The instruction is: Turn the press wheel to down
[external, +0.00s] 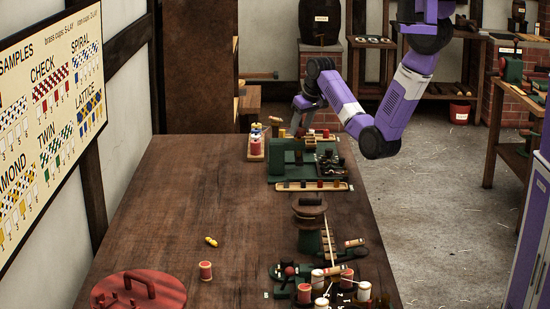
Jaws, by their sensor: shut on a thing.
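A green press (285,158) stands near the far right end of the long wooden table, with dark fittings on its right side. My gripper (298,124) points down at the top rear of the press, its grey fingers shut on a small part there, which I take to be the press wheel. The wheel is too small and too much covered to make out its shape or the position it is turned to.
The wooden table (175,210) is mostly clear on its left. A small tray of spools (257,144) stands left of the press and a narrow spool rack (311,186) lies in front. Nearer are a dark round post (309,215), several spools and a red lid (140,292).

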